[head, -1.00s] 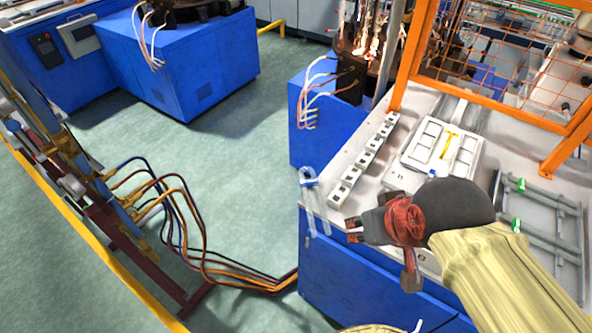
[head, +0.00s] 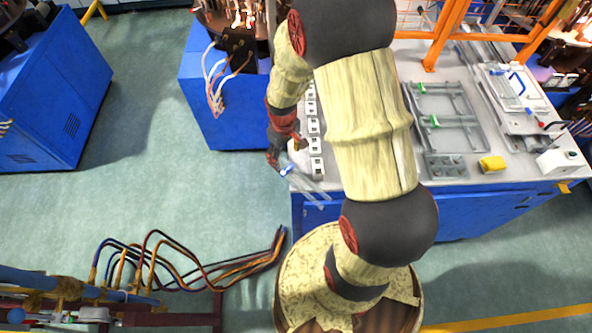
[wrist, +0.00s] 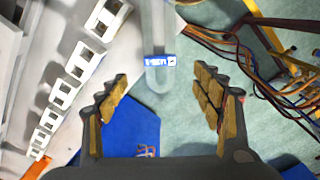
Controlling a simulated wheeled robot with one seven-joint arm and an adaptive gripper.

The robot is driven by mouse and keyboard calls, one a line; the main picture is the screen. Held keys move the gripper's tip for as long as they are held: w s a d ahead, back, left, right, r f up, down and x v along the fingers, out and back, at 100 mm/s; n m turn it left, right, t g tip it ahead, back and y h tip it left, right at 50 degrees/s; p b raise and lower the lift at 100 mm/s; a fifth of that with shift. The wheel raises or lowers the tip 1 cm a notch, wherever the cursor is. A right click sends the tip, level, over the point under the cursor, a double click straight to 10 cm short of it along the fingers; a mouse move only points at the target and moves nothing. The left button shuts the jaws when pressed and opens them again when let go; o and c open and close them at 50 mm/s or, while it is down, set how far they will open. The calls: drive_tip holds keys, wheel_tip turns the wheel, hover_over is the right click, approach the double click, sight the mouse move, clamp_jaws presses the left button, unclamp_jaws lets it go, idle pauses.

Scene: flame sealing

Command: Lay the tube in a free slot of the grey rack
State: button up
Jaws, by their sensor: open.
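The tube is clear glass with a blue label. In the head view the tube (head: 308,184) sits at the table's front left corner, partly past the edge. In the wrist view the tube (wrist: 157,40) points down toward my gripper (wrist: 160,92), its rounded end near the gap between the fingertips. My gripper is open and empty. In the head view my gripper (head: 278,158) is by the tube's far end; contact cannot be told. The grey rack (head: 408,98) is a rail frame right of my arm, with green-marked bars lying across it.
A row of white slotted blocks (head: 314,127) runs along the table's left side, also close left in the wrist view (wrist: 65,92). A grey tray with hollows (head: 447,167) and a yellow block (head: 492,164) lie before the rack. Orange posts (head: 447,35) stand behind.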

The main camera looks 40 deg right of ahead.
sight(288, 170)
drive_tip(key=shift+s+d+f+p, duration=0.15)
drive_tip(key=shift+f+p, duration=0.1)
drive_tip(key=shift+f, duration=1.95)
drive_tip(key=shift+s+f+p, duration=0.15)
drive_tip(key=shift+f+p, duration=0.05)
drive_tip(key=shift+f, duration=1.95)
drive_tip(key=shift+c, duration=1)
drive_tip(key=c, duration=1.1)
drive_tip(key=shift+c, duration=0.5)
drive_tip(key=shift+r, duration=0.1)
